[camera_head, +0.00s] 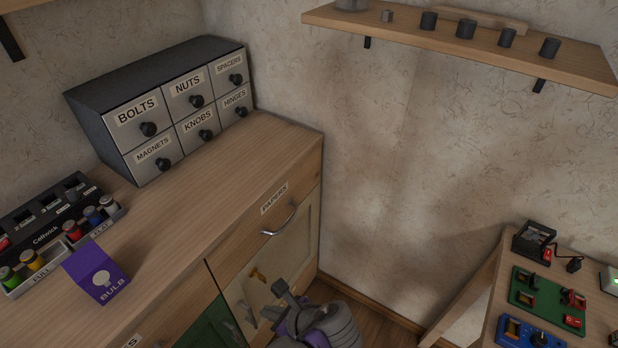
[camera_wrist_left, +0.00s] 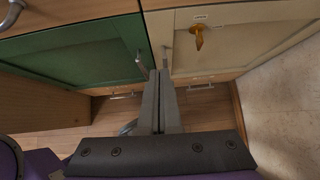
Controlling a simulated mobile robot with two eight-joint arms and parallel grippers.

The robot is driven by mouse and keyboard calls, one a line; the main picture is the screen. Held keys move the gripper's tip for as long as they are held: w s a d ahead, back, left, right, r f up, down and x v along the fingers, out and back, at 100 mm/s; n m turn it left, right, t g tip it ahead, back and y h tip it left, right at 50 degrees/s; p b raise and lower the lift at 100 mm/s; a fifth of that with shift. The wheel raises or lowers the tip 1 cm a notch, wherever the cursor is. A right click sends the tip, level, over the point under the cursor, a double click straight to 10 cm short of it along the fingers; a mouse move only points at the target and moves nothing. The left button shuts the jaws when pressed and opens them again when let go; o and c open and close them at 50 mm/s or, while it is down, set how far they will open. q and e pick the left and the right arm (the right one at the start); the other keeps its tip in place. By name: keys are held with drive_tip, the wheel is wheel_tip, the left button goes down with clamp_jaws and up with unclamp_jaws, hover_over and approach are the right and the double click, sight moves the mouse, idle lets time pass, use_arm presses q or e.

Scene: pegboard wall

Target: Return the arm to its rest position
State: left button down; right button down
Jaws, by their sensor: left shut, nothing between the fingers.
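My left gripper (camera_head: 281,290) is low in front of the workbench cabinet in the head view, at the bottom centre. Its grey and purple wrist shows just below it. In the left wrist view the two long grey fingers (camera_wrist_left: 161,75) lie together, shut, with nothing between them. They point toward the gap between a green cabinet door (camera_wrist_left: 75,52) and a cream cabinet door (camera_wrist_left: 245,35). Whether the fingertips touch a door handle cannot be told. My right gripper is out of view.
The wooden workbench (camera_head: 215,205) holds a labelled drawer unit (camera_head: 165,110), a purple bulb box (camera_head: 97,272) and a battery tray (camera_head: 30,278). A drawer marked papers (camera_head: 262,228) is shut. A second table with electrical modules (camera_head: 548,300) stands right. A shelf (camera_head: 465,42) is above.

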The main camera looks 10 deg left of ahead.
use_arm(q)
drive_tip(key=shift+a, duration=0.1)
